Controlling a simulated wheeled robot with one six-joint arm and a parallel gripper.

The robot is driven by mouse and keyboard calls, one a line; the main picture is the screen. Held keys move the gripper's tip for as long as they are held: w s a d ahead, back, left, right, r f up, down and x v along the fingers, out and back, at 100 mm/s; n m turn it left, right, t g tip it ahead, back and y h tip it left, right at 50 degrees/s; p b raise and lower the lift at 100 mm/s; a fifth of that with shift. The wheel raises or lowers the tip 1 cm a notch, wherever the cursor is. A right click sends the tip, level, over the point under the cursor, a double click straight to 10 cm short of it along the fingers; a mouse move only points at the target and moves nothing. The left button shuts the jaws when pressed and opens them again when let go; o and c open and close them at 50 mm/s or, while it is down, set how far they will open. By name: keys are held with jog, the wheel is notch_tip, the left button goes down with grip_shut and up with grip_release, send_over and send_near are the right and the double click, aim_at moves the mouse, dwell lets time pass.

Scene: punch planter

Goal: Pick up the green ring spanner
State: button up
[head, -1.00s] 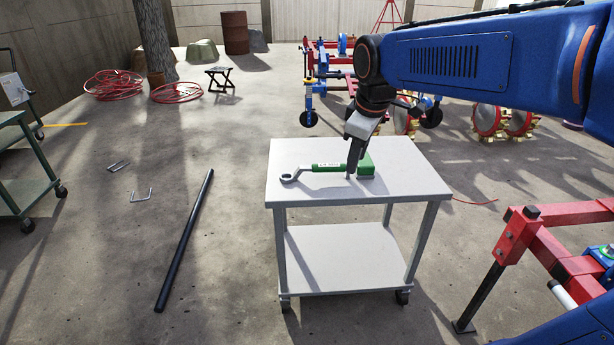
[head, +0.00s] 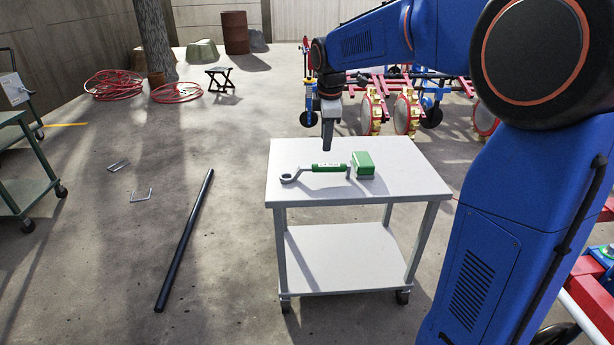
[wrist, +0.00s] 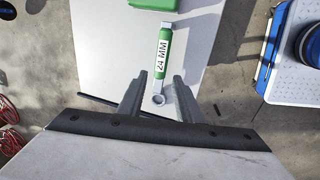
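The green ring spanner (head: 330,167) lies flat on top of the white trolley (head: 400,180). Its grey ring end is at the left in the head view and its other end is close to a green block. In the wrist view the spanner (wrist: 163,55) shows a "24 MM" label, and its ring end appears between my two fingers. My gripper (head: 327,143) points down above the trolley top, apart from the spanner. In the wrist view my gripper (wrist: 160,76) is open, with nothing held.
The green block (head: 363,163) stands on the trolley by the spanner's right end; it also shows in the wrist view (wrist: 152,4). The rest of the trolley top is clear. A black bar (head: 185,240) lies on the floor to the left.

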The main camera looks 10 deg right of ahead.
aim_at(325, 165)
jog(key=x, duration=0.8)
jog(key=shift+f, duration=0.15)
jog(key=shift+s+d+x, duration=0.1)
jog(key=shift+x, duration=1.2)
jog(key=shift+s+d+x, duration=0.1)
jog(key=shift+x, duration=1.25)
grip_shut()
